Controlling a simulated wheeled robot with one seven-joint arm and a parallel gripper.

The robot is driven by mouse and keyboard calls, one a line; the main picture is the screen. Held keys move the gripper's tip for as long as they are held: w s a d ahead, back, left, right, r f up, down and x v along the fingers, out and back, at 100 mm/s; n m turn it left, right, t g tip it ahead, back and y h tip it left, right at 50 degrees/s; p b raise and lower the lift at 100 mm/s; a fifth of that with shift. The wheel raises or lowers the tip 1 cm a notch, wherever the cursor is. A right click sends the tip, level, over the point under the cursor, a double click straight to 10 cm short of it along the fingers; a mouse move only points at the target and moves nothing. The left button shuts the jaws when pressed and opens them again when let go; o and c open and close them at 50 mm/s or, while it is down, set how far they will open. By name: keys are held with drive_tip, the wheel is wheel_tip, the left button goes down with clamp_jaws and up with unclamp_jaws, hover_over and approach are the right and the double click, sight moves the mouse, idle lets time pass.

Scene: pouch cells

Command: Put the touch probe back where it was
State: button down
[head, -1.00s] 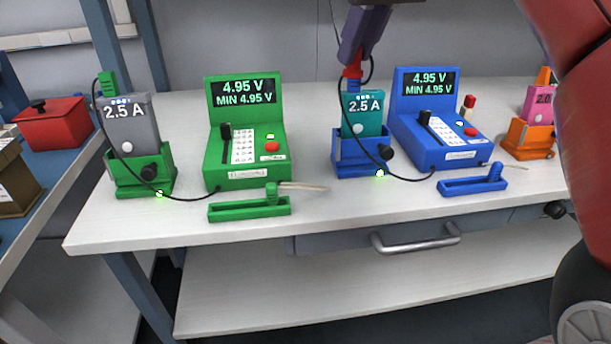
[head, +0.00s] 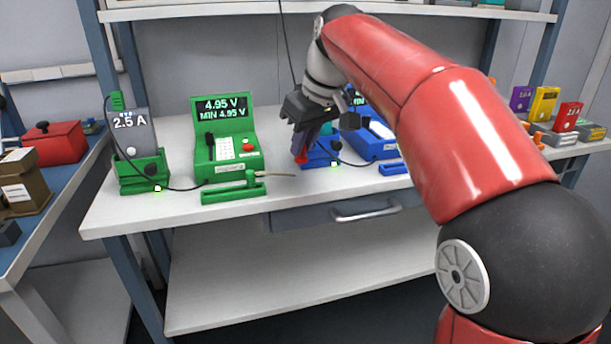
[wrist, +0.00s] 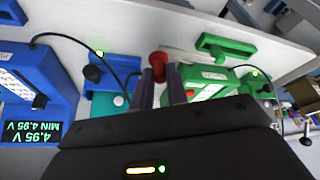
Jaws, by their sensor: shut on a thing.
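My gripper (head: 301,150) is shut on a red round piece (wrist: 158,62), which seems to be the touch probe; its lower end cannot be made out. It also shows as a small red patch in the head view (head: 302,157). My gripper holds it in front of the blue cell stand (head: 320,152), on the side towards the green tester (head: 226,160). In the wrist view the stand (wrist: 103,100) and its teal cell (wrist: 121,101) lie left of the fingers. The blue tester (head: 370,140) is partly hidden by my arm.
A green low holder (head: 228,194) with a thin pale rod lies at the table's front. A black cable (head: 180,188) joins the green stand (head: 145,178) and green tester. The blue low holder (head: 394,169) is partly hidden. White table (head: 120,215) is bare at the front left.

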sight(306, 159)
drive_tip(key=shift+w+f, duration=0.2)
drive_tip(key=shift+f, duration=0.35)
wheel_tip(306, 159, down, 4)
drive_tip(key=b, duration=0.4)
drive_tip(key=shift+f+b, duration=0.2)
drive_tip(key=shift+b, duration=0.1)
drive_tip(key=shift+r, duration=0.15)
drive_tip(key=c, duration=1.4)
unclamp_jaws()
